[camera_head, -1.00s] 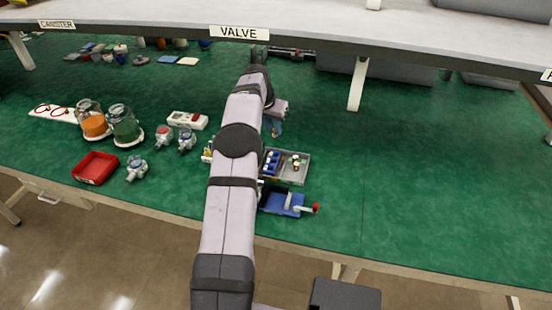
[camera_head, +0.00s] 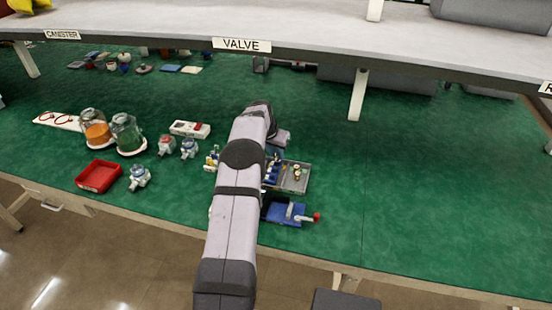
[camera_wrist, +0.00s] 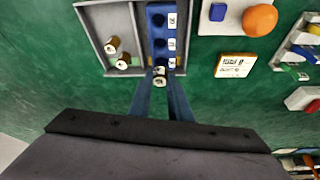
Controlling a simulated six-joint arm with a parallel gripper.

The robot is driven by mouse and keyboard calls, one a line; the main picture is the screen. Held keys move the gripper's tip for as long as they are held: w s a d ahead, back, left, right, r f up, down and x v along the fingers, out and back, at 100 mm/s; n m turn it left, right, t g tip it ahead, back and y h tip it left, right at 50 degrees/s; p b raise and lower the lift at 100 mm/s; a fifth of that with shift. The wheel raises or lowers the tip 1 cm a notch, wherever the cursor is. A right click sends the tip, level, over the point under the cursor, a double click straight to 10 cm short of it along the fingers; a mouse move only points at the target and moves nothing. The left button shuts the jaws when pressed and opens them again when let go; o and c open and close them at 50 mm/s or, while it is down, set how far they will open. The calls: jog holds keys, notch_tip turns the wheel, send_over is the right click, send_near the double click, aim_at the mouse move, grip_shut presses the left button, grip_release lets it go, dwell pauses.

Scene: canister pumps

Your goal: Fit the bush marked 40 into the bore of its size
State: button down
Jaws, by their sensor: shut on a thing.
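My gripper (camera_wrist: 160,77) is shut on a small bush (camera_wrist: 159,82) with a pale, marked end face; its number is too small to read. The bush is at the near end of a blue block (camera_wrist: 157,9), which has dark round bores in a row and white number labels beside them. I cannot tell whether the bush touches the block. Two brass-coloured bushes with pale marked tops stand in the grey tray (camera_wrist: 92,22), left of the block. The tray also shows in the head view (camera_head: 305,178), where my arm hides most of my gripper.
A blue fixture with a red-tipped lever (camera_head: 290,213) stands in front of the tray. Canisters (camera_head: 126,132), small pumps (camera_head: 140,177) and a red bin (camera_head: 99,176) stand to the left. The green mat at right is clear.

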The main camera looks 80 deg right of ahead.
aim_at(276, 159)
jog(key=shift+f+p, duration=0.4)
jog(key=shift+f, duration=1.15)
jog(key=c, duration=1.6)
grip_release()
jog(key=shift+c, duration=0.2)
jog(key=shift+r, duration=0.1)
jog(key=b+v, duration=0.2)
jog(key=v, duration=1)
jog(key=shift+b, duration=0.4)
jog(key=shift+w, duration=0.15)
